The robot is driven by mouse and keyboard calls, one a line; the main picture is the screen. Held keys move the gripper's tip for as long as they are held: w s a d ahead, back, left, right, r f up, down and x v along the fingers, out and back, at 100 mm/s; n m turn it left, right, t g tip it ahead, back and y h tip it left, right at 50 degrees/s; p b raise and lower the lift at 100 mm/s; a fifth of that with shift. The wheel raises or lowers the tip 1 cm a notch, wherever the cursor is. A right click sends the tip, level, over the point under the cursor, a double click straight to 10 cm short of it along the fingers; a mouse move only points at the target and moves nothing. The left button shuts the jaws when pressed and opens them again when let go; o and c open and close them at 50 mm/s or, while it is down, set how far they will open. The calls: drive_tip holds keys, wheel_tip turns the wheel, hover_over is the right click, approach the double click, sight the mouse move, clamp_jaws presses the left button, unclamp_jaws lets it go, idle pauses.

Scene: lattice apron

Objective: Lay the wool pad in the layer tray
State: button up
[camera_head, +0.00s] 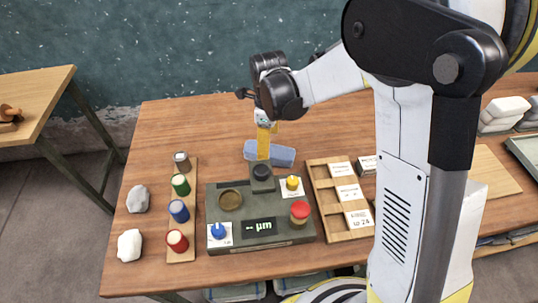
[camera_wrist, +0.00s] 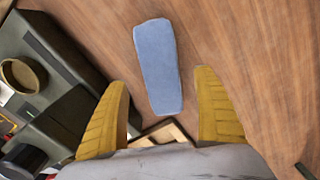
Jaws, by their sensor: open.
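A flat light blue pad (camera_head: 270,154), the only loose pad near my gripper, lies on the wooden table behind the grey device. It also shows in the wrist view (camera_wrist: 158,60), lengthwise between my fingers. I cannot tell its material. My gripper (camera_head: 264,142) is open and empty, pointing down over the pad, its yellow fingers (camera_wrist: 162,84) on either side of it. A wooden tray (camera_head: 323,202) with several compartments and white labels, possibly the layer tray, lies right of the device. My arm hides part of the table to its right.
The grey device (camera_head: 262,242) with knobs and a display stands just in front of the pad. Left of it are a wooden rack (camera_head: 190,222) of coloured spools and two pale stones (camera_head: 138,199). Stacked white blocks (camera_head: 505,112) sit far right. The table's back left is clear.

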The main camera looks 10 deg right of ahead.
wheel_tip(320, 180, down, 5)
drive_tip(key=shift+w+r+b, duration=0.1)
drive_tip(key=shift+r+b, duration=0.1)
drive_tip(key=shift+b, duration=0.8)
drive_tip(key=shift+r, duration=0.1)
drive_tip(key=shift+c, duration=0.3)
drive_tip(key=c, duration=1.3)
drive_tip(key=shift+o, duration=0.2)
drive_tip(key=shift+r+p, duration=0.4)
drive_tip(key=shift+r, duration=0.15)
drive_tip(key=r+p, duration=0.1)
drive_tip(key=r, duration=0.1)
drive_tip(key=d+r+p, duration=0.1)
drive_tip(key=r, duration=0.1)
drive_tip(key=d+r+p, duration=0.3)
drive_tip(key=d+r, duration=0.3)
drive_tip(key=d, duration=0.4)
drive_tip(key=shift+d, duration=0.4)
